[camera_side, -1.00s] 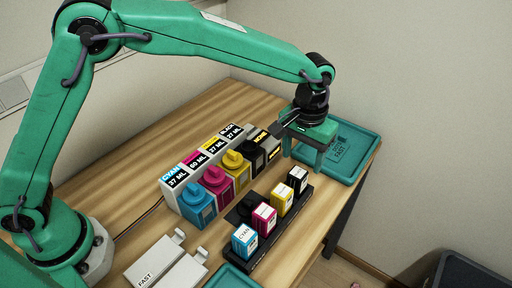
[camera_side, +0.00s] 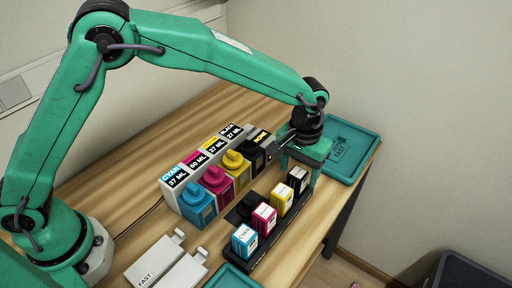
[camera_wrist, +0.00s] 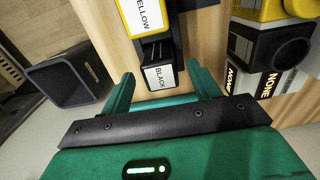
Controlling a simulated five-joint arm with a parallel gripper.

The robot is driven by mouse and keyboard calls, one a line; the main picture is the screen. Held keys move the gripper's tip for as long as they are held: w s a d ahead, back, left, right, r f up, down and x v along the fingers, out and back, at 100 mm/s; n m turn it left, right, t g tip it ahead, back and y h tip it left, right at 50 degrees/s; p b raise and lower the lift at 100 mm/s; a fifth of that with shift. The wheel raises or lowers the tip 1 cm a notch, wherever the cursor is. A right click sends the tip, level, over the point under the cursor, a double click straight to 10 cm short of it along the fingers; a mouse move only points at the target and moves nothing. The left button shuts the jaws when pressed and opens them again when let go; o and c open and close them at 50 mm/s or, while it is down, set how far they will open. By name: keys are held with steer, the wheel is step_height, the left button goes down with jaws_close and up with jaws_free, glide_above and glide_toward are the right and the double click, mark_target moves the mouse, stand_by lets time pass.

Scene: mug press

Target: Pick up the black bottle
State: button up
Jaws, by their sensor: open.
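The black bottle (camera_side: 252,157) stands at the right end of the bottle row in the side view, beside the yellow bottle (camera_side: 237,170). In the wrist view the black bottle (camera_wrist: 285,48) shows at the right, seen from above with its dark round top. My gripper (camera_side: 299,170) is open and empty, just right of the black bottle. In the wrist view my gripper's two green fingers (camera_wrist: 160,72) stand apart on either side of the small black cartridge (camera_wrist: 158,76), which sits in the dark holder. I cannot tell how high the fingers are above it.
Cyan (camera_side: 198,204) and magenta (camera_side: 217,188) bottles stand left of the yellow one, before labelled boxes. The dark holder (camera_side: 262,262) carries several cartridges. A teal tray (camera_side: 366,150) lies behind my gripper. A dark bin (camera_side: 465,270) stands on the floor.

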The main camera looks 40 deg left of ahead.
steer(key=shift+f, duration=1.55)
steer(key=c, duration=1.2)
steer(key=shift+o, duration=0.2)
steer(key=shift+r, duration=0.15)
step_height(320, 180, up, 10)
steer(key=shift+f, duration=0.1)
